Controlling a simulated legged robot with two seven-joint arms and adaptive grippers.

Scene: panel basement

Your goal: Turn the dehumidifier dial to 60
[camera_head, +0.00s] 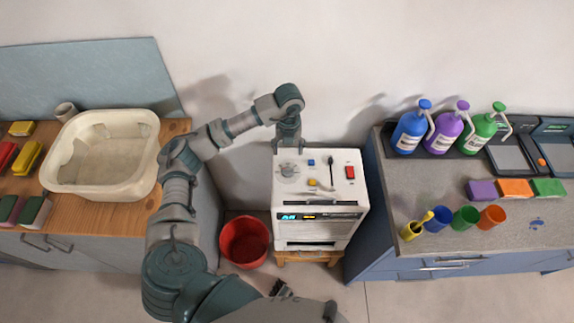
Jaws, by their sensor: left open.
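The dehumidifier (318,197) is a white box on a small wooden stand. A round grey dial (288,171) is at the back left of its top. The lit display on its front is too small to read surely. My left gripper (289,150) is open and points down just above the dial's back edge. I cannot tell whether it touches the dial. The dial's setting is too small to read. A dark part low in the picture, perhaps my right gripper (280,288), is mostly hidden.
The dehumidifier top also has a black lever (331,174), a red switch (350,172) and small blue and yellow knobs. A red bucket (245,242) stands left on the floor. A wooden counter with a basin (102,190) is left; a grey counter (535,217) with bottles and cups is right.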

